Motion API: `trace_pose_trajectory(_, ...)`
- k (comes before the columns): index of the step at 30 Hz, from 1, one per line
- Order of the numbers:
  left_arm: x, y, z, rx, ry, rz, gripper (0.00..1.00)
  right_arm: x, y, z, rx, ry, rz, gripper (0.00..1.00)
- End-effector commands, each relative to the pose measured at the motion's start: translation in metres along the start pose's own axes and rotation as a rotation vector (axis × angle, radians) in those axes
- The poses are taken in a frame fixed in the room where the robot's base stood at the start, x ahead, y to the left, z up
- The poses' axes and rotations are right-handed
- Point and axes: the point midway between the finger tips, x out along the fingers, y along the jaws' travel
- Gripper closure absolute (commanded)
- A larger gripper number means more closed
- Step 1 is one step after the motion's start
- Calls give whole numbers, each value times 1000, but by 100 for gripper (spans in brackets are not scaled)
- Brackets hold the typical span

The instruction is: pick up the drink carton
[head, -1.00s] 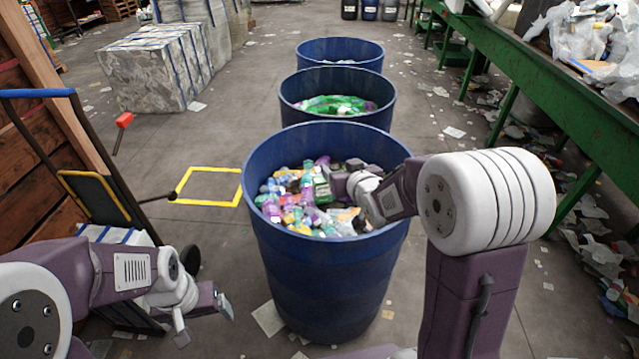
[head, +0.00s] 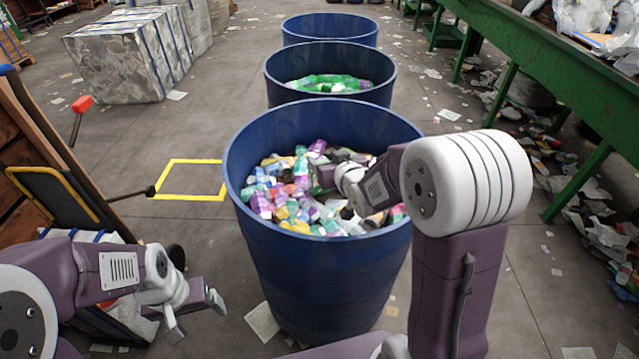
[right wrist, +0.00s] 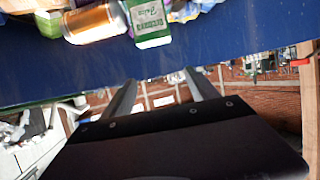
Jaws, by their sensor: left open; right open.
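A green and white drink carton (right wrist: 150,22) with printed lettering lies at the top of the right wrist view, among other waste by the blue bin wall. My right gripper (right wrist: 162,84) is open, its two fingers pointing toward the carton with a gap between them and it. In the head view my right arm reaches into the nearest blue bin (head: 318,272); its fingers and the carton cannot be made out clearly there. My left gripper (head: 196,318) is open and empty, low at the left outside the bin.
The near bin holds mixed bottles and packages (head: 290,200). An orange-brown can (right wrist: 92,22) lies beside the carton. Two more blue bins (head: 330,72) stand behind. A green sorting belt frame (head: 540,85) runs along the right. A hand truck (head: 60,205) stands at the left.

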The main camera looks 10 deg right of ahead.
Motion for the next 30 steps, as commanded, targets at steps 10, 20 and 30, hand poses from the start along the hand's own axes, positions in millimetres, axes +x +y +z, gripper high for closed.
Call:
trace_pose_trajectory(10,26,0,3,0,0,0,18,32,0,74,0,-4,0,32)
trace_pose_trajectory(20,26,0,3,0,0,0,18,56,0,70,0,-2,0,32)
trace_pose_trajectory(30,29,-1,3,0,0,0,18,104,0,69,1,-1,1,32)
